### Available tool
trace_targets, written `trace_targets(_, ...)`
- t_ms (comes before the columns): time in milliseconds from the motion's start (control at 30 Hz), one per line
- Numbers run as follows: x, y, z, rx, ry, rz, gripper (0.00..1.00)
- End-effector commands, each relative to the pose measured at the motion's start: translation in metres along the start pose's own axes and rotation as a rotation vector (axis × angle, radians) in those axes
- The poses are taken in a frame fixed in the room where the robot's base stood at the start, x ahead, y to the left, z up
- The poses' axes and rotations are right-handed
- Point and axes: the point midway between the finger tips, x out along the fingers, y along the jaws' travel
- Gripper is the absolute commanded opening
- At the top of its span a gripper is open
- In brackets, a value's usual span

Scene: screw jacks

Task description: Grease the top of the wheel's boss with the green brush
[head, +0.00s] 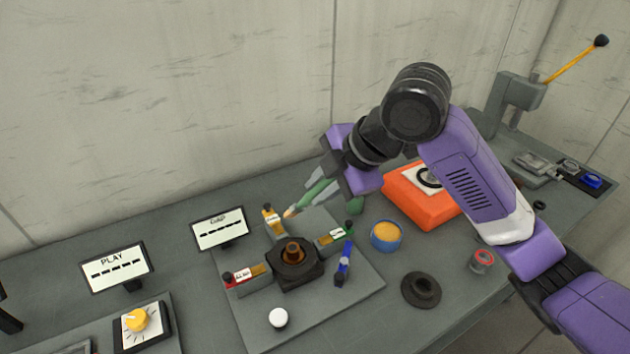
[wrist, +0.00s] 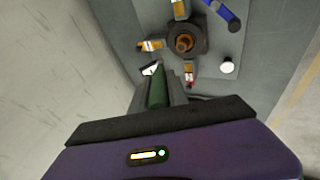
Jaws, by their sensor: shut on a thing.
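My gripper (head: 335,184) is shut on the green brush (head: 314,192), above the back of the grey plate. The brush tilts, with its pale tip down and left near the yellow-tagged arm; contact cannot be told. In the wrist view the green brush (wrist: 157,90) sticks out between my gripper's fingers (wrist: 160,97), apart in the picture from the dark hub. A black flanged disc with a raised centre (head: 421,288), possibly the wheel with its boss, lies at the bench's front right. The dark hub with a brown centre (head: 292,252) stands on the plate (head: 300,318).
Red-, yellow- and green-tagged arms surround the hub. A blue brush-like tool (head: 343,263) and a white knob (head: 278,318) are on the plate. A blue pot with orange contents (head: 386,236) stands right of it. An orange block (head: 412,203) is behind. A lever press (head: 512,98) stands far right.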

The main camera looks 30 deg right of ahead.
Motion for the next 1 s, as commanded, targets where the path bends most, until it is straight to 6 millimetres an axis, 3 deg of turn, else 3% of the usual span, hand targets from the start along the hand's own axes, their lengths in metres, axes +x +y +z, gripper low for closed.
trace_targets(600, 0.046, -0.027, 0.013, 0.001, 0.0, 0.0, 0.0)
trace_targets(1000, 0.047, -0.028, 0.014, 0.0, 0.0, 0.0, 0.0)
